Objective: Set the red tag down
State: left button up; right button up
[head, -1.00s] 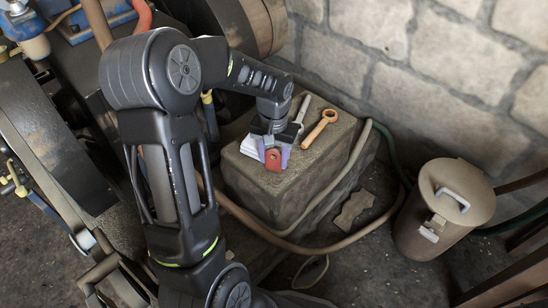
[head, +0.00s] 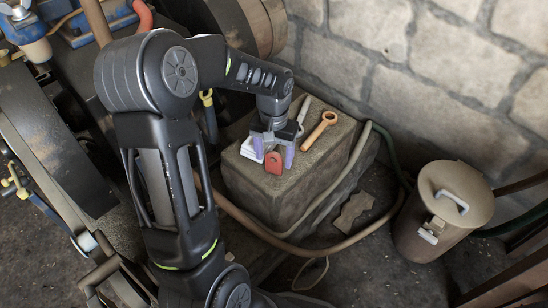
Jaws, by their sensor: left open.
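The red tag (head: 273,163), a small flat piece with a hole, is at the front of the top of the stone block (head: 282,205), between the fingers of my left gripper (head: 273,155). The gripper's purple-padded fingers are spread apart, one on each side of the tag. They appear clear of it. Whether the tag lies fully flat is hard to tell. My right gripper is out of the frame.
Hoses (head: 353,165) run past the block. A lidded bin (head: 440,215) stands at right.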

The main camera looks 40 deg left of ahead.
pick_arm(q)
notch_tip(320, 180, up, 10)
jog(key=p, duration=0.3)
jog(key=shift+r, duration=0.1)
dwell(0.7)
